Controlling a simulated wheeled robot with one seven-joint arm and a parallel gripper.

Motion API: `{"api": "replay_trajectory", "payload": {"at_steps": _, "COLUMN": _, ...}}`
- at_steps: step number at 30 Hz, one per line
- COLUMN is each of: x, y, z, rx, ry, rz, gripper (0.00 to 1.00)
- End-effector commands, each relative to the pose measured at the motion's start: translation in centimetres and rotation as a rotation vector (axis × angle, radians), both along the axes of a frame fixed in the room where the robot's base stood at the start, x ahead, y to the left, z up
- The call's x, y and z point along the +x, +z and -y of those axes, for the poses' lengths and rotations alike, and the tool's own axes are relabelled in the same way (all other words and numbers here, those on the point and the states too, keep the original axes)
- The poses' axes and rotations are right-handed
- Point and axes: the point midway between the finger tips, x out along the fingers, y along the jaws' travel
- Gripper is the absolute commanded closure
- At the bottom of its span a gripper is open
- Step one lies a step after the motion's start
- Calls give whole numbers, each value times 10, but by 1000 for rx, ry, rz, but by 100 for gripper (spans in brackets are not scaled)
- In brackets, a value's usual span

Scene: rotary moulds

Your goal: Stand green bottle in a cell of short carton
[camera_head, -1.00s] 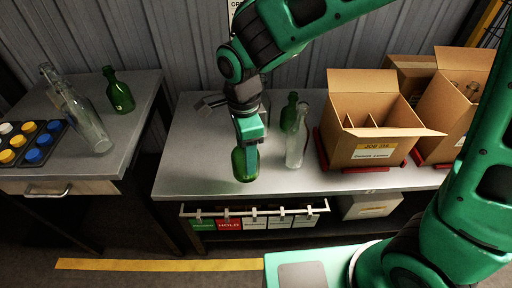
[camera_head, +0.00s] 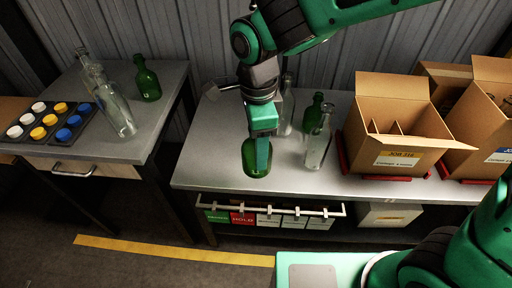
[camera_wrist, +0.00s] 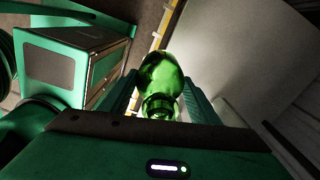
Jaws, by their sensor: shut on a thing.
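My gripper (camera_head: 261,150) is shut on a green bottle (camera_head: 250,157) over the front part of the metal table. In the wrist view the green bottle (camera_wrist: 163,75) sits between the two fingers, its neck toward the palm. Whether its base touches the table is unclear. A brown carton (camera_head: 388,165) with open flaps and dividers that form cells stands on the table, right of my gripper. Its visible cells look empty, but their floors are hidden. A second carton (camera_head: 480,130) with dark bottles inside stands to its right; I cannot tell which is shorter.
Another green bottle (camera_head: 312,112) and clear bottles (camera_head: 318,145) stand between my gripper and the first carton. A side table (camera_head: 160,125) at left holds a green bottle, clear bottles and a tray of coloured caps (camera_head: 50,128). The table front near my gripper is clear.

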Motion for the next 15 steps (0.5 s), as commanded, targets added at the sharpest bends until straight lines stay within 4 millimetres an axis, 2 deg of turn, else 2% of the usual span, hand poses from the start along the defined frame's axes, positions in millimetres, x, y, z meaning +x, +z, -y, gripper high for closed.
{"api": "replay_trajectory", "payload": {"at_steps": 15, "x": 0, "y": 54, "z": 0, "rx": 2, "ry": 0, "rz": 1, "gripper": 76}}
